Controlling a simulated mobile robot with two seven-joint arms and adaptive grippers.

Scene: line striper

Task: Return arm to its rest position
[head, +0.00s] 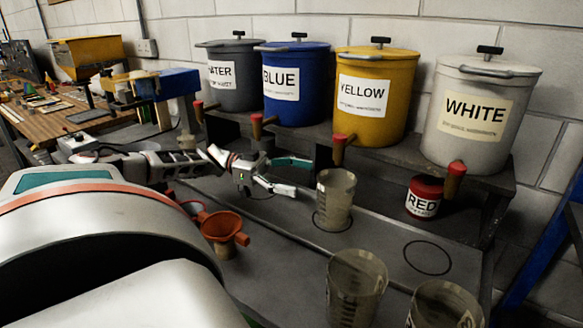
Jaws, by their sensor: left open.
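My left arm comes in from the left, and its gripper (292,178) is open and empty. Its fingers point right, towards a clear measuring cup (336,194), with a small gap between them. The cup stands upright on a marked circle on the grey bench (380,225), and I cannot make out any contents. A large white and orange rounded part of my own body fills the lower left. My right gripper does not show.
Grey, blue (297,85), yellow (374,97) and white (477,115) tapped buckets stand on a raised shelf. A red can (424,196) sits below. An orange funnel (222,231) and two more cups (354,287) stand nearer. One circle (428,257) is empty.

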